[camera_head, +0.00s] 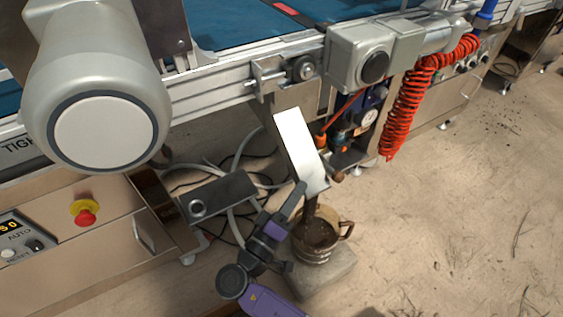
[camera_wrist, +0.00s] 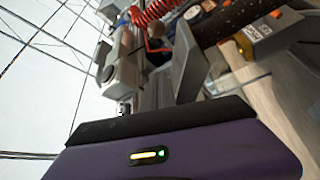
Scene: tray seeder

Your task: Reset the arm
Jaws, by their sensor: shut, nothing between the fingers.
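My gripper (camera_head: 299,192) shows low in the middle of the head view, with purple and dark parts. Its fingers are shut and empty, and point up toward the lower end of a pale metal chute (camera_head: 297,147). Whether they touch the chute cannot be told. Just right of the gripper, a jug (camera_head: 314,256) with a handle stands upright on a grey block (camera_head: 327,276). Dark brown material shows in the jug and in a column below the chute. In the wrist view, a purple housing with a small lit indicator fills the bottom; the fingertips cannot be made out.
The seeder frame with its blue belt (camera_head: 235,25) crosses the top. A red coiled hose (camera_head: 402,115) hangs at right. A red stop button (camera_head: 85,213) is on the left cabinet. Cables lie on the floor behind my gripper. The floor (camera_head: 460,220) at right is open.

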